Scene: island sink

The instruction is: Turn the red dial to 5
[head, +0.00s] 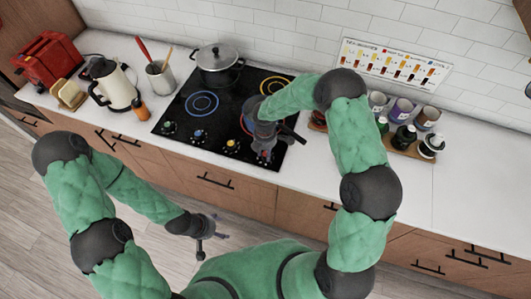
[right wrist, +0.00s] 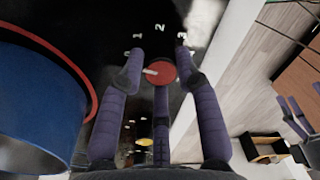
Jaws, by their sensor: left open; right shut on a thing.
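The red dial (right wrist: 162,75) shows in the right wrist view. Its white pointer points left, toward the low end of the printed numbers, of which 0 to 4 show. In that view the fingers of my right gripper (right wrist: 158,72) are closed around the dial from both sides, with one finger below. In the head view my right gripper (head: 264,150) is at the front right corner of the black cooktop (head: 185,112) and mostly hides the dial. My left gripper (head: 215,230) is open and empty, in front of the counter over the floor.
Green (head: 168,127), blue (head: 199,136) and yellow (head: 231,144) dials line the cooktop's front. A lidded pot (head: 217,70) stands at the back left burner. A blue, red-rimmed vessel (right wrist: 40,105) is close beside my right gripper. Bottles and mugs (head: 404,112) stand right.

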